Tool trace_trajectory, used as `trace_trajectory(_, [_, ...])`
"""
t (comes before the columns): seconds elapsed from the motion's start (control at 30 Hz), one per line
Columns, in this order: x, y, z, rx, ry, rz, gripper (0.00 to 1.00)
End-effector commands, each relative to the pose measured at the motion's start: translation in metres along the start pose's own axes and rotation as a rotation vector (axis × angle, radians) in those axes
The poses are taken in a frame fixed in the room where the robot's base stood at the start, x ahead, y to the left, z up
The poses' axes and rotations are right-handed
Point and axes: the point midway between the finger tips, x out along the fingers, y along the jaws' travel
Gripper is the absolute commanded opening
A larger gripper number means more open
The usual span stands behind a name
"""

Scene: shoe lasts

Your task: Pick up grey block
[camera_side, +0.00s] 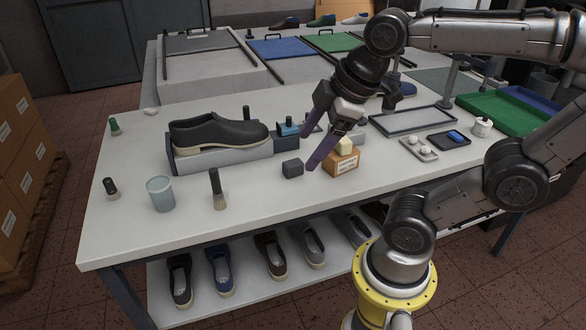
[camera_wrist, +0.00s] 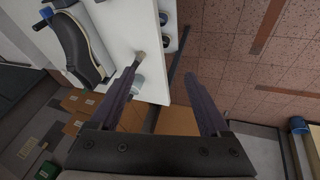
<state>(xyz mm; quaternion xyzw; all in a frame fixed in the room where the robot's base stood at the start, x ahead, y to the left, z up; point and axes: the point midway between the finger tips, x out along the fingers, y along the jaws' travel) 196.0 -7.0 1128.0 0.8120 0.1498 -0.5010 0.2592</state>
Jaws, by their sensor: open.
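A small dark grey block (camera_side: 292,167) sits on the white table, left of a small cardboard box (camera_side: 341,164) with a pale yellow block (camera_side: 344,146) on it. My gripper (camera_side: 309,151) is above the table near the block, tilted, with its two purple-grey fingers spread apart. The fingertips are close to the grey block in the side view, and nothing shows between them. In the wrist view my gripper (camera_wrist: 169,76) is also spread and empty. I cannot see the grey block in the wrist view.
A dark shoe (camera_side: 218,134) rests on a grey stand left of the block. A brush (camera_side: 217,190) and a translucent cup (camera_side: 161,194) stand near the front edge. Trays (camera_side: 413,120) lie at right. Bare table lies in front of the block.

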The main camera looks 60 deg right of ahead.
Motion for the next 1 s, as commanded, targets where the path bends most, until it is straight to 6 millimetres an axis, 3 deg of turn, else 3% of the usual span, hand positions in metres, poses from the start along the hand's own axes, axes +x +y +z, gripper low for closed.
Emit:
trace_trajectory(0.1, [0.008, 0.039, -0.019, -0.192, -0.074, -0.024, 0.80])
trace_trajectory(0.27, [0.037, 0.100, -0.029, -0.389, -0.174, -0.102, 0.80])
trace_trajectory(0.4, [0.074, 0.151, -0.015, -0.454, -0.241, -0.189, 0.80])
trace_trajectory(0.53, [0.108, 0.187, 0.011, -0.414, -0.285, -0.259, 0.80])
trace_trajectory(0.73, [0.141, 0.205, 0.050, -0.305, -0.329, -0.331, 0.80])
trace_trajectory(0.87, [0.147, 0.205, 0.060, -0.284, -0.335, -0.339, 0.80])
trace_trajectory(1.0, [0.167, 0.198, 0.069, -0.285, -0.336, -0.341, 0.80])
